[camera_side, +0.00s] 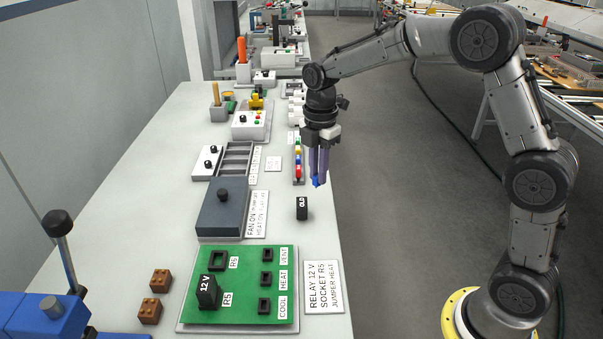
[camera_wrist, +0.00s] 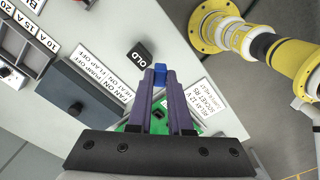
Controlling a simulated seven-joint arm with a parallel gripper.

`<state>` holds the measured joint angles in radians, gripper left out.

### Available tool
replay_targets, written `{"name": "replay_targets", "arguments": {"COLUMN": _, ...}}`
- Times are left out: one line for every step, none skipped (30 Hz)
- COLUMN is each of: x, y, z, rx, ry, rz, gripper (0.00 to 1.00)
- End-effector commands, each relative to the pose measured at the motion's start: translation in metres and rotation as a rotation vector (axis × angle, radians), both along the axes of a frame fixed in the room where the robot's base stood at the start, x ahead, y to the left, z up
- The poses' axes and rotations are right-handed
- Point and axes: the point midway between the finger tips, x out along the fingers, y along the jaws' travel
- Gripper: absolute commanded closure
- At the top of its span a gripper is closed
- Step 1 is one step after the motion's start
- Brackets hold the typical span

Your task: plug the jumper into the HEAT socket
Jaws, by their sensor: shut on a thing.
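My gripper (camera_side: 317,172) is shut on a small blue jumper (camera_side: 316,182). The jumper also shows between the purple fingertips in the wrist view (camera_wrist: 160,74). It hangs in the air near the table's right edge, beyond the green board (camera_side: 238,257) in the side view. The HEAT socket (camera_side: 266,279) is the middle of three small black sockets at the board's right side. The VENT socket (camera_side: 267,254) is behind it and the COOL socket (camera_side: 264,306) in front. In the wrist view my fingers hide most of the board, including the HEAT socket.
A black OLD block (camera_side: 302,208) sits between gripper and board. A dark grey box (camera_side: 223,208) stands behind the board. A label card (camera_side: 324,287) lies right of it.

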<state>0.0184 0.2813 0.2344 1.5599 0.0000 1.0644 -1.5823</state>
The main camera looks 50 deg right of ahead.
Motion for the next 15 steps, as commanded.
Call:
{"name": "replay_targets", "arguments": {"x": -0.01, "y": 0.0, "z": 0.005, "rx": 0.0, "ry": -0.001, "rz": 0.0, "gripper": 1.0}}
{"name": "replay_targets", "arguments": {"x": -0.014, "y": 0.0, "z": 0.006, "rx": 0.0, "ry": 0.0, "rz": 0.0, "gripper": 1.0}}
{"name": "replay_targets", "arguments": {"x": -0.02, "y": 0.0, "z": 0.009, "rx": 0.0, "ry": 0.0, "rz": 0.0, "gripper": 1.0}}
{"name": "replay_targets", "arguments": {"x": -0.024, "y": 0.0, "z": 0.01, "rx": 0.0, "ry": 0.0, "rz": 0.0, "gripper": 1.0}}
{"name": "replay_targets", "arguments": {"x": -0.028, "y": 0.0, "z": 0.012, "rx": 0.0, "ry": 0.0, "rz": 0.0, "gripper": 1.0}}
{"name": "replay_targets", "arguments": {"x": -0.032, "y": 0.001, "z": 0.014, "rx": 0.0, "ry": 0.0, "rz": 0.0, "gripper": 1.0}}
{"name": "replay_targets", "arguments": {"x": -0.034, "y": 0.001, "z": 0.015, "rx": 0.0, "ry": 0.0, "rz": 0.0, "gripper": 1.0}}
{"name": "replay_targets", "arguments": {"x": -0.037, "y": 0.001, "z": 0.016, "rx": 0.0, "ry": 0.001, "rz": 0.0, "gripper": 1.0}}
{"name": "replay_targets", "arguments": {"x": -0.039, "y": 0.001, "z": 0.017, "rx": 0.0, "ry": 0.001, "rz": 0.001, "gripper": 1.0}}
{"name": "replay_targets", "arguments": {"x": -0.041, "y": 0.001, "z": 0.018, "rx": 0.0, "ry": 0.001, "rz": 0.005, "gripper": 1.0}}
{"name": "replay_targets", "arguments": {"x": -0.042, "y": 0.001, "z": 0.018, "rx": 0.0, "ry": 0.0, "rz": 0.009, "gripper": 1.0}}
{"name": "replay_targets", "arguments": {"x": -0.043, "y": 0.001, "z": 0.019, "rx": 0.0, "ry": -0.001, "rz": 0.02, "gripper": 1.0}}
{"name": "replay_targets", "arguments": {"x": -0.044, "y": 0.001, "z": 0.019, "rx": 0.0, "ry": -0.002, "rz": 0.032, "gripper": 1.0}}
{"name": "replay_targets", "arguments": {"x": -0.043, "y": 0.001, "z": 0.02, "rx": 0.0, "ry": -0.006, "rz": 0.045, "gripper": 1.0}}
{"name": "replay_targets", "arguments": {"x": -0.041, "y": 0.001, "z": 0.021, "rx": -0.001, "ry": -0.011, "rz": 0.068, "gripper": 1.0}}
